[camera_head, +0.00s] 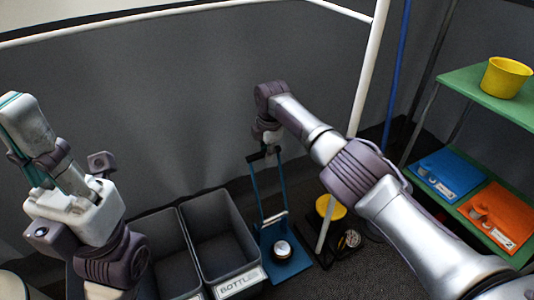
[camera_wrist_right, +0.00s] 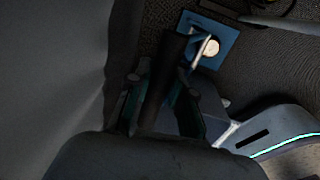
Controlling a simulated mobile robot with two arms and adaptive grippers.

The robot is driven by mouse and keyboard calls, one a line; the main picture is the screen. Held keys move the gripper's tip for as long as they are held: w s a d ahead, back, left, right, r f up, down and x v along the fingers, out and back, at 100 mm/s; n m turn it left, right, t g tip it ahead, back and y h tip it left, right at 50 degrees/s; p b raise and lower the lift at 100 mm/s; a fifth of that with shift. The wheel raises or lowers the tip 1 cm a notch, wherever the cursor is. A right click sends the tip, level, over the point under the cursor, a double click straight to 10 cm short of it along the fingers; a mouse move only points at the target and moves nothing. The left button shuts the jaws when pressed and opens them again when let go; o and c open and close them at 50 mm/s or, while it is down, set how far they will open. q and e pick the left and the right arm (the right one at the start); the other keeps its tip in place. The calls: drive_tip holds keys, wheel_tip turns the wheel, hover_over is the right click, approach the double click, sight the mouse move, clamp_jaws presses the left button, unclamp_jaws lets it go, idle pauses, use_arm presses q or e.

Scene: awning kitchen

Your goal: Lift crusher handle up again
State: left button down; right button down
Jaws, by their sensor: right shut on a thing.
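The can crusher has a blue base plate (camera_head: 290,268) on the floor and upright blue bars (camera_head: 283,185). A dark handle bar (camera_head: 257,156) crosses their top. My right gripper (camera_head: 266,138) is shut on this handle at the top of the bars. In the right wrist view, the dark handle (camera_wrist_right: 163,90) runs between the fingers, and the blue base (camera_wrist_right: 228,32) lies beyond. A round, pale-topped can (camera_head: 282,249) stands on the base plate. My left arm is raised at the left, with its gripper (camera_head: 52,160) apart from the crusher; its finger opening is unclear.
Open grey bins, one labelled BOTTLE (camera_head: 238,284), stand left of the crusher. A yellow-topped device (camera_head: 330,207) and a white post (camera_head: 368,75) are on the right. A green shelf (camera_head: 480,88) holds a yellow bucket (camera_head: 505,77), with blue and orange panels below. A grey wall stands behind.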

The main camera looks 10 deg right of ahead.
drive_tip(key=shift+a+r, duration=0.1)
drive_tip(key=shift+a, duration=0.05)
drive_tip(key=c, duration=1)
unclamp_jaws()
drive_tip(key=r, duration=0.4)
drive_tip(key=s+r, duration=0.1)
drive_tip(key=r, duration=0.6)
drive_tip(key=shift+s+d+r, duration=0.25)
drive_tip(key=shift+d+r, duration=0.1)
drive_tip(key=shift+r, duration=0.05)
drive_tip(key=shift+c, duration=0.2)
